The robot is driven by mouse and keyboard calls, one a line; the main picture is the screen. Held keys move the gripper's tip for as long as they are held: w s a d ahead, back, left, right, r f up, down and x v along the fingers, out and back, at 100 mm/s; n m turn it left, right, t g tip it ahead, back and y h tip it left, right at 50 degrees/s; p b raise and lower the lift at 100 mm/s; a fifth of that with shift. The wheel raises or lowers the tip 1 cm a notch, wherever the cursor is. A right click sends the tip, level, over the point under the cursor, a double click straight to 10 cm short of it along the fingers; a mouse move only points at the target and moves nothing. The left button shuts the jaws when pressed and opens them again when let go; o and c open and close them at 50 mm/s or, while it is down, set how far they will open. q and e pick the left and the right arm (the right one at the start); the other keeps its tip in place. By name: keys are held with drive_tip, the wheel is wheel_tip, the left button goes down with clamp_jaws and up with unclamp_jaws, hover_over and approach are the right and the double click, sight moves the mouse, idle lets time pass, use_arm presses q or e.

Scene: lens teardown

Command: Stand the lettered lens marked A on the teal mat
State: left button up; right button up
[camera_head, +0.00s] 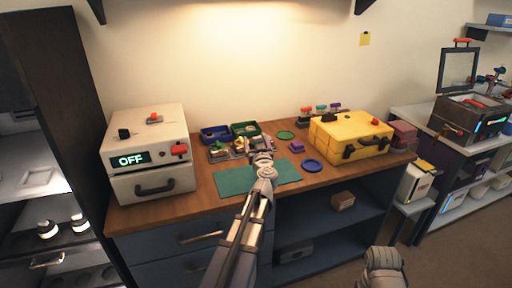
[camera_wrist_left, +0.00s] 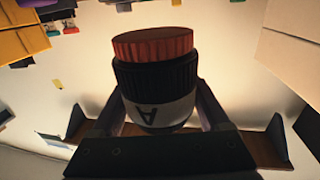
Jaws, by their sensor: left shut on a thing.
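My left gripper (camera_head: 261,153) is over the back part of the teal mat (camera_head: 233,184), with its arm reaching across the front of the desk. In the left wrist view, its fingers (camera_wrist_left: 160,110) are shut on the lettered lens (camera_wrist_left: 155,78). The lens has a ribbed orange-red end, a black ribbed barrel and a white band with a black letter A. The A is upside down in that picture, with the orange end at the top. The gripper's body hides the lens's near end. In the head view the lens is hard to make out, and its height over the mat cannot be told.
A white box (camera_head: 149,155) reading OFF stands left of the mat; a yellow case (camera_head: 350,137) stands to the right. Blue (camera_head: 215,133) and green trays (camera_head: 246,129) and small parts lie behind. A blue disc (camera_head: 312,165) lies right of the mat. The mat's front left is clear.

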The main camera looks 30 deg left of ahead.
use_arm(q)
drive_tip(key=shift+f, duration=0.1)
drive_tip(key=shift+f+b, duration=1.65)
drive_tip(key=shift+b, duration=0.1)
drive_tip(key=shift+f+b, duration=0.55)
drive_tip(key=o, duration=1.2)
drive_tip(key=shift+o, duration=0.2)
drive_tip(key=v, duration=0.8)
